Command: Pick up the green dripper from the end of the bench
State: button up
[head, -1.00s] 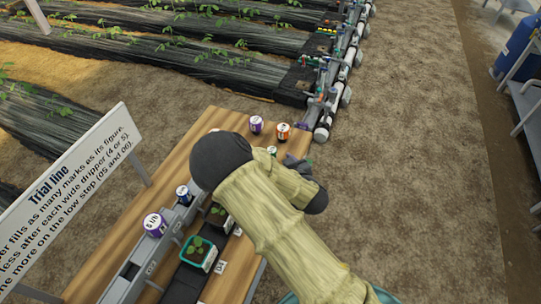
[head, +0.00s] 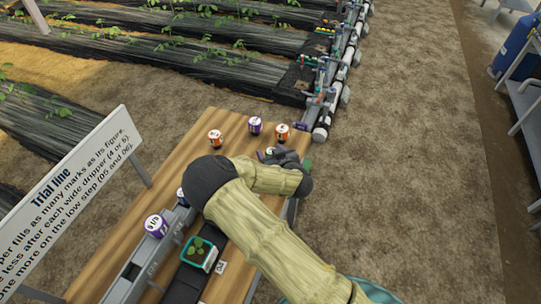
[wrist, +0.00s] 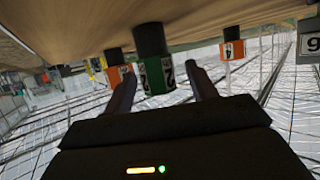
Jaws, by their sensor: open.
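The green dripper (wrist: 157,76) is upright on the wooden bench top, which shows upside down in the wrist view. It has a green body with a pale number label and a black part against the bench. In the wrist view it appears between the two fingers of my open gripper (wrist: 161,72), near their tips. I see no finger closed on it, and cannot tell how deep it is between them. In the head view my gripper (head: 287,158) is low over the far right end of the bench, and the dripper (head: 270,151) is mostly hidden behind it.
Orange drippers (head: 215,139) (head: 282,132) and a purple one (head: 255,125) stand close by at the far end. A grey rail with a purple-white dripper (head: 156,225) and a seedling pot (head: 200,252) are nearer. A sign (head: 70,205) stands left. Bare soil lies right.

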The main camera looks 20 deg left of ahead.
dwell(0.5)
jog(key=c, duration=1)
jog(key=shift+w+r, duration=0.1)
jog(key=shift+r, duration=0.05)
jog(key=shift+c, duration=0.3)
notch_tip(320, 180, up, 10)
jog(key=shift+f, duration=0.15)
